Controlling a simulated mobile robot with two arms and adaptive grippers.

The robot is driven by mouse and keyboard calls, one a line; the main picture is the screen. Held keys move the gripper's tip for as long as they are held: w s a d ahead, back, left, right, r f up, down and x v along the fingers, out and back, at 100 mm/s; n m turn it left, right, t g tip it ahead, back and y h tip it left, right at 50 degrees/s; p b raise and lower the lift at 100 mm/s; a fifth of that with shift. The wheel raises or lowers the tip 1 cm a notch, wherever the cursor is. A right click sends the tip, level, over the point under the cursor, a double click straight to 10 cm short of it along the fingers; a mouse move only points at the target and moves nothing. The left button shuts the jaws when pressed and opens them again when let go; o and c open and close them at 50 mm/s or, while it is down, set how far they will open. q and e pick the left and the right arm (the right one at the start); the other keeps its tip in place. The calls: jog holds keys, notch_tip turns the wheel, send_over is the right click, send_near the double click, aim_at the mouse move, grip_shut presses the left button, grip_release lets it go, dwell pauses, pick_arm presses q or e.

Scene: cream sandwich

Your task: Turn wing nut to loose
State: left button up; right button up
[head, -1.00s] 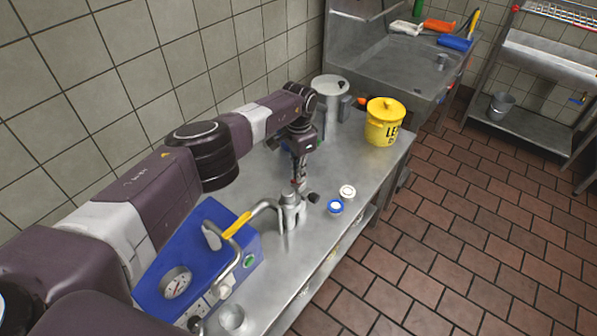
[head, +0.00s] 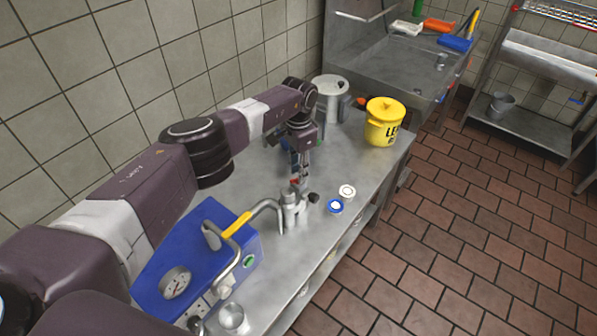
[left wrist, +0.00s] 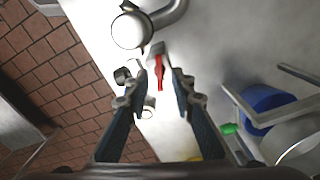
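A metal dispensing fitting (head: 290,212) stands at the front edge of the steel table, joined to a curved pipe. A small red piece (left wrist: 159,73) on a grey block beside it looks like the wing nut; its exact shape is hard to make out. My left gripper (left wrist: 160,76) points down over it with fingers apart, one on each side of the red piece. I cannot tell if either finger touches it. In the head view the fingers partly hide this spot. A black knob (head: 313,198) sticks out on the fitting's right. My right gripper is not in view.
A blue machine (head: 200,250) with a gauge and yellow-handled lever stands left of the fitting. A white lid (head: 347,191) and a blue-rimmed one (head: 335,206) lie right of it. A yellow bucket (head: 384,125) and steel pot (head: 330,100) stand farther back.

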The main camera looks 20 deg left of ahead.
pick_arm(q)
notch_tip(320, 180, up, 11)
dwell(0.3)
dwell(0.5)
